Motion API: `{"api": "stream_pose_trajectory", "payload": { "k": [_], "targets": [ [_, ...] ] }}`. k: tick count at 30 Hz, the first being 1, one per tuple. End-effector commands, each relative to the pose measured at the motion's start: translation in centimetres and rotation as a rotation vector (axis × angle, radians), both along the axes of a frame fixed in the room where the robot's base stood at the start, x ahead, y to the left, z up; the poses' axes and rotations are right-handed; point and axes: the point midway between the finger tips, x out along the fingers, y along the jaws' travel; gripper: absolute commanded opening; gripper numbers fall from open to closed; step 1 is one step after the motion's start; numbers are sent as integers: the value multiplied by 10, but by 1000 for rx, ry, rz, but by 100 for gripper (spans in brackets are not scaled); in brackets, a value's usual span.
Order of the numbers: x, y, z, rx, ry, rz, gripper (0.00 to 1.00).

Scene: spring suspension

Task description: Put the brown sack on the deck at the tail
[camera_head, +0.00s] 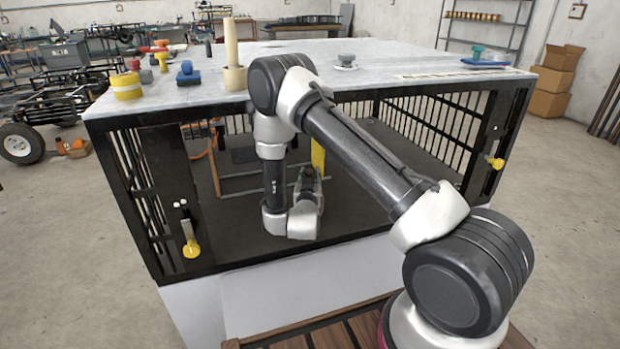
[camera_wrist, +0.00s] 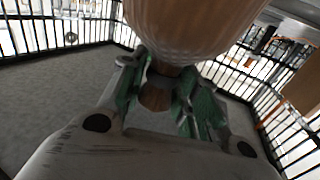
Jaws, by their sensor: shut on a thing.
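My gripper (camera_head: 308,178) is inside the barred cage under the marble-topped table. In the wrist view its green-padded fingers (camera_wrist: 166,78) are shut on the narrow neck of the brown sack (camera_wrist: 195,25). The sack's rounded, ribbed body fills the top of that view, and its small brown end shows between the fingers. In the head view I cannot make out the sack behind my gripper and arm. A wooden slatted deck (camera_head: 333,337) shows at the bottom edge, beside the base of my arm; I cannot tell which end is the tail.
The cage's grey floor (camera_head: 235,215) is mostly clear. Black corner panels (camera_head: 165,180) with yellow-handled latches flank its open front. On the marble top (camera_head: 410,60) stand a wooden post (camera_head: 231,45), a yellow roll (camera_head: 126,86) and several small items. My arm reaches under the top's front edge.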

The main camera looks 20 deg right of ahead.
Motion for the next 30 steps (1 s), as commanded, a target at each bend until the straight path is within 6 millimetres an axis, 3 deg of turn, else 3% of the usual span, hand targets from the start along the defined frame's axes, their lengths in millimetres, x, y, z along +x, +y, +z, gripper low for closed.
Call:
{"api": "stream_pose_trajectory", "payload": {
  "k": [3,4,7,20,30],
  "targets": [
    [0,0,-2,-1,-2,0,0],
    [0,0,-3,0,0,0,35],
    [0,0,-2,0,0,0,53],
    [-6,3,0,-1,3,1,53],
    [-72,32,0,-3,3,5,53]
  ]
}}
